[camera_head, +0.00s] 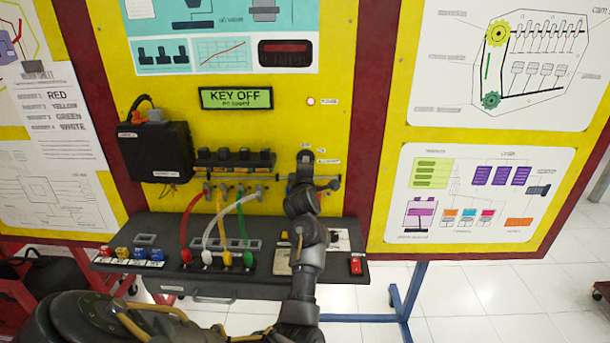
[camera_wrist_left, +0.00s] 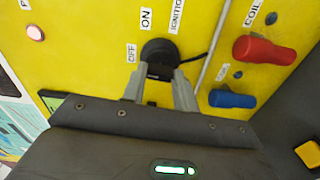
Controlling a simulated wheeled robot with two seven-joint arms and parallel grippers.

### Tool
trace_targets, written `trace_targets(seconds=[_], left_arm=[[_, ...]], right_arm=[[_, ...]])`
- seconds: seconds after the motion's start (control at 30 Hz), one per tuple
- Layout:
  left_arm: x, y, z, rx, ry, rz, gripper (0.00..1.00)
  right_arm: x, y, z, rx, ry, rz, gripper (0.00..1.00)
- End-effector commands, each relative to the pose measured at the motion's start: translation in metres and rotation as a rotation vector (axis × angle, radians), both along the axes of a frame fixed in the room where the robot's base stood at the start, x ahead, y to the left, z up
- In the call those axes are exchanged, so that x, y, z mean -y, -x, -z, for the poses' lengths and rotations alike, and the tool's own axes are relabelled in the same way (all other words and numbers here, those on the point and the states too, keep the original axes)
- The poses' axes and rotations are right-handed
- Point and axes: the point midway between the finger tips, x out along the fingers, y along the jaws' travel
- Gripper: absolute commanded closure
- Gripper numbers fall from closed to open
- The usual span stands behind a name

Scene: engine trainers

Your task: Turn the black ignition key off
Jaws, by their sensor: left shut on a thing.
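The black ignition key (camera_wrist_left: 159,52) sits in the yellow panel in the left wrist view, beside the labels OFF, ON and IGNITION. My left gripper (camera_wrist_left: 160,78) is shut on the key, with one grey finger on each side of it. In the head view my left gripper (camera_head: 304,160) is up against the panel, and my arm hides the key there. The display (camera_head: 236,97) reads KEY OFF, with smaller text below. My right gripper is in neither view.
Red, white, yellow and green cables (camera_head: 222,218) hang left of my arm above a dark shelf (camera_head: 215,284). A black box (camera_head: 157,152) is mounted further left. Red (camera_wrist_left: 264,50) and blue (camera_wrist_left: 232,99) plugs stick out right of the key. A small red light (camera_head: 311,101) glows.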

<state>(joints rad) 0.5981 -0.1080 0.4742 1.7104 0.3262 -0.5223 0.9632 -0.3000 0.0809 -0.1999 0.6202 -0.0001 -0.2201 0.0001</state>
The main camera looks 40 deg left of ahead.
Motion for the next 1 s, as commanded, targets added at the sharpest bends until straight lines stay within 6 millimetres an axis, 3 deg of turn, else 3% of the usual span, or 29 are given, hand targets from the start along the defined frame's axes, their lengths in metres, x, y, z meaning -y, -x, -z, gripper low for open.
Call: trace_targets(seconds=[0.23, 0.77, 0.8, 0.93, 1.0], left_arm=[[0.0002, 0.0000, 0.0017, 0.045, 0.063, 0.001, 0.94], [0.0003, -0.0001, 0.0006, 0.059, 0.081, 0.001, 0.94], [0.0002, 0.0000, 0.0006, 0.059, 0.081, 0.001, 0.67], [0.0001, -0.0001, 0.0005, 0.058, 0.080, 0.000, 0.50], [0.0001, -0.0001, 0.0004, 0.058, 0.080, 0.000, 0.49]], right_arm=[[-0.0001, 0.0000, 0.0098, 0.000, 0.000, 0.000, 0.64], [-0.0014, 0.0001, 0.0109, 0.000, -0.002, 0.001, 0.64], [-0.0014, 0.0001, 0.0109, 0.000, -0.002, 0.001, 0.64], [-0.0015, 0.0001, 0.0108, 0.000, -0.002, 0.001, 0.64], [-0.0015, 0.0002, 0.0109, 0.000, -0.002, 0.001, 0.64]])
